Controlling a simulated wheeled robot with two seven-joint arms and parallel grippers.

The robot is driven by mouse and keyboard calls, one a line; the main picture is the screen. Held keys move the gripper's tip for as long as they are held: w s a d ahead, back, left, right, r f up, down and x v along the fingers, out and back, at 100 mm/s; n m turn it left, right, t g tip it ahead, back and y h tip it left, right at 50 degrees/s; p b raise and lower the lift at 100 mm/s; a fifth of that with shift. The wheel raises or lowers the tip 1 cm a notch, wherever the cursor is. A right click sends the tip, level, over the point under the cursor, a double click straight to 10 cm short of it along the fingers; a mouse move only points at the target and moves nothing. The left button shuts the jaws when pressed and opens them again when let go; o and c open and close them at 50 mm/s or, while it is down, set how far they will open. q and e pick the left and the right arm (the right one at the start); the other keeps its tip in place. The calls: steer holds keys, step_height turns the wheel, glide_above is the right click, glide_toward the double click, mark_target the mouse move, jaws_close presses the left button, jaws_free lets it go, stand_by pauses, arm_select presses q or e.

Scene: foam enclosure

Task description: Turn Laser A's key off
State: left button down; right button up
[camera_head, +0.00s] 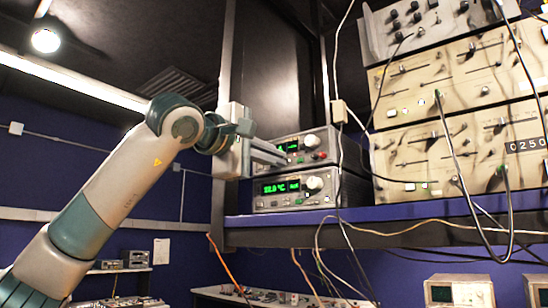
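Two stacked instrument boxes with green displays stand on a blue-edged shelf. The upper box (325,143) has a pale round knob and a small red part at its right; its display is partly covered by my gripper. The lower box (268,203) shows a green reading, a pale knob and a row of small controls. No label naming Laser A is readable, and I cannot make out a key. My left gripper (286,159) reaches in from the left, its fingers pointing right at the left part of the upper box's front. I cannot tell its finger gap or whether it touches. My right gripper is not in view.
Cream rack modules (455,150) with switches stand right of the boxes. Loose cables hang before the rack and the shelf edge (400,212). A dark upright post stands behind my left gripper. Below are a bench (250,296) and a small meter (458,292).

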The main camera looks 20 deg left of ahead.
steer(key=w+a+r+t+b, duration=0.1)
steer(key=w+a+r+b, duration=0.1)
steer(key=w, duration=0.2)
arm_select(q)
steer(key=n+b, duration=0.6)
steer(key=n, duration=1.2)
steer(key=shift+f+b, duration=0.15)
steer(key=shift+b, duration=0.25)
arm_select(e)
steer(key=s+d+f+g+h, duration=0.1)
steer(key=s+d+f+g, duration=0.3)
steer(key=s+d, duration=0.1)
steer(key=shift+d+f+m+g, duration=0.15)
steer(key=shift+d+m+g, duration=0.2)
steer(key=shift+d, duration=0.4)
